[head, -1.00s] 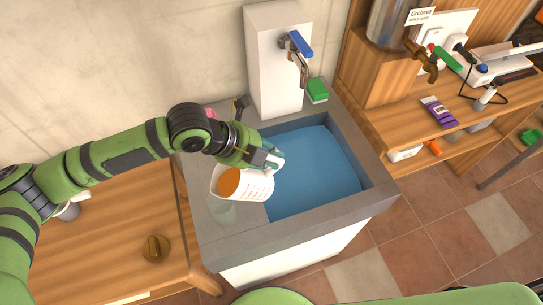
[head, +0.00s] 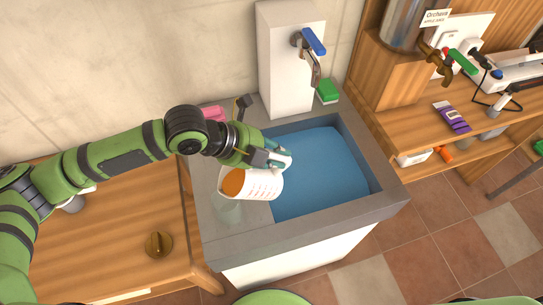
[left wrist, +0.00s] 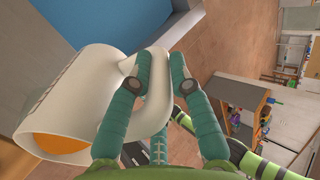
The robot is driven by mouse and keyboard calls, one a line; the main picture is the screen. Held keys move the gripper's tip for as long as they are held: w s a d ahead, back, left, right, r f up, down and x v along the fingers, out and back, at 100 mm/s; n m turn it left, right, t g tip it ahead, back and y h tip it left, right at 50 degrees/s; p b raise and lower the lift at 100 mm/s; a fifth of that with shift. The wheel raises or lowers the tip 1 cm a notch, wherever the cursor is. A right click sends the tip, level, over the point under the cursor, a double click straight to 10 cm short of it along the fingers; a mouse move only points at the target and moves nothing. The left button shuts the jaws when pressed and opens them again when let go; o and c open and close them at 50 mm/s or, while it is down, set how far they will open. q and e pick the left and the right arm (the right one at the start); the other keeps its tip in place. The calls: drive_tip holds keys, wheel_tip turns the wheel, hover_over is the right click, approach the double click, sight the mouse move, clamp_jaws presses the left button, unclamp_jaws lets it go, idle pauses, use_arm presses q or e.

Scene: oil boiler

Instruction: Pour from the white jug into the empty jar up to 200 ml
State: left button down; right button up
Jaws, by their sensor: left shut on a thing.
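The white jug (head: 264,186) has red markings on its side and orange-brown liquid inside. It is tilted, with its mouth toward the lower left. My left gripper (head: 279,157) is shut on the jug's handle. The left wrist view shows the jug (left wrist: 88,85) to the left of my gripper's teal fingers (left wrist: 157,68), with the liquid near its mouth. A clear glass jar (head: 228,209) stands on the grey sink rim, just below and left of the jug's mouth. The jug partly covers it. I cannot make out a stream or a level in the jar. My right gripper is out of view.
A blue-bottomed sink basin (head: 318,185) lies right of the jug. A tap with a blue lever (head: 313,42) stands behind it, beside a green sponge (head: 327,91). A pink item (head: 212,113) lies behind my wrist. A wooden table (head: 110,235) is at the left.

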use_arm(q)
drive_tip(key=shift+a+r, duration=0.1)
drive_tip(key=shift+r, duration=0.05)
idle(0.5)
drive_tip(key=shift+a+b, duration=0.1)
drive_tip(key=shift+b, duration=0.25)
drive_tip(key=shift+r+h, duration=0.25)
drive_tip(key=shift+h, duration=0.05)
drive_tip(key=shift+f, duration=0.1)
idle(0.5)
drive_tip(key=shift+s+a+f+h+b, duration=0.1)
drive_tip(key=shift+a+h+b, duration=0.2)
drive_tip(key=shift+b, duration=0.35)
drive_tip(key=shift+t, duration=0.3)
idle(2.0)
